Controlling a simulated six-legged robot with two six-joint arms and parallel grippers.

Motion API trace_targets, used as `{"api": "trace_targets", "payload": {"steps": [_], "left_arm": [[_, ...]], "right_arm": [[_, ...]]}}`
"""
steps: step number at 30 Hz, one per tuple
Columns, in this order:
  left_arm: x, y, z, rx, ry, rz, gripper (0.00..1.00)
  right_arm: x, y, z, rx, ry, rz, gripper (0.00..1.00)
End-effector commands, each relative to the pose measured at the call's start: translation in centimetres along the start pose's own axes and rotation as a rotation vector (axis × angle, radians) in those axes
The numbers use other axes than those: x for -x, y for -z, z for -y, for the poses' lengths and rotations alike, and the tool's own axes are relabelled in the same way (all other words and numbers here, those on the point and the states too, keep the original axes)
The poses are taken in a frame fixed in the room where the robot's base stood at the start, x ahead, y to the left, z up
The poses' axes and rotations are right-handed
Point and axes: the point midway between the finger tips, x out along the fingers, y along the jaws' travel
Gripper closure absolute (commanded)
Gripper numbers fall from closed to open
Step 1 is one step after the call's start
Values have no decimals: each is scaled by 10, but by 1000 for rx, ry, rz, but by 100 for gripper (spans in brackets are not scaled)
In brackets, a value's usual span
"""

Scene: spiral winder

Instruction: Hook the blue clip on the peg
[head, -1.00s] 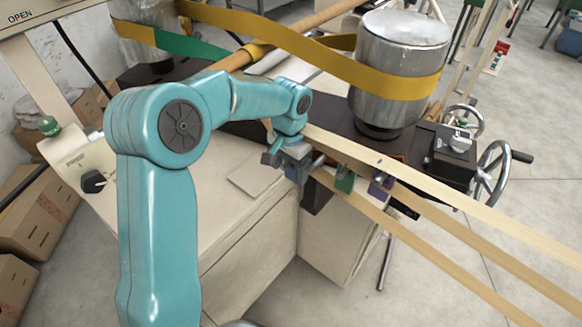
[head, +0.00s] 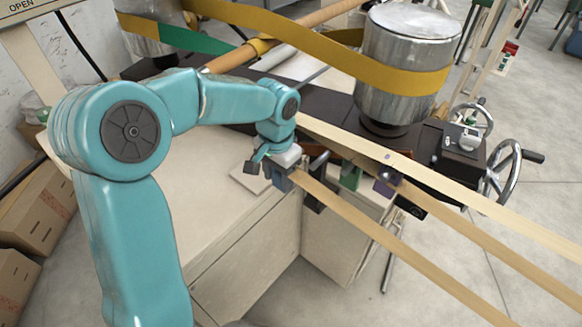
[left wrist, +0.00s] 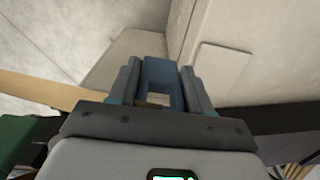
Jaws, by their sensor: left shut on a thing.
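My left gripper (head: 282,171) is shut on the blue clip (head: 284,181), just left of the dark bracket by the wooden strips. In the left wrist view the blue clip (left wrist: 160,72) sits between the two fingers (left wrist: 159,88) and has a square opening. A green clip (head: 351,177) and a purple clip (head: 383,188) sit to the right along the machine's edge. I cannot clearly make out the peg; a dark upright piece (head: 314,190) stands just right of the blue clip. The blue clip looks apart from it. My right gripper is not in view.
Long wooden strips (head: 400,252) run from beside the gripper to the lower right. A metal drum (head: 408,62) with a yellow belt (head: 410,80) stands behind. A handwheel (head: 503,170) is at right. The beige cabinet top (head: 190,190) below the arm is mostly clear.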

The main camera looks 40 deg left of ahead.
Motion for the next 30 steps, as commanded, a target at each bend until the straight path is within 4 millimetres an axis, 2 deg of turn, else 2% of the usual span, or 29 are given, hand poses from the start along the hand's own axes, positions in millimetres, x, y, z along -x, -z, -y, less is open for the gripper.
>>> {"api": "trace_targets", "payload": {"steps": [6, 12, 18, 24, 30], "left_arm": [[-3, -64, 1, 3, 1, -4, 81], [-2, -106, 0, 2, 1, -2, 81], [2, -123, 0, 1, 0, 0, 81], [11, -125, 0, 0, 0, 0, 81], [11, -125, 0, 0, 0, 0, 81]], "right_arm": [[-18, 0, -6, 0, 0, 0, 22], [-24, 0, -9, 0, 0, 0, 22], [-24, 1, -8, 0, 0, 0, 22], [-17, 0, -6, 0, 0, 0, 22], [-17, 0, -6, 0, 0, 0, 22]]}}
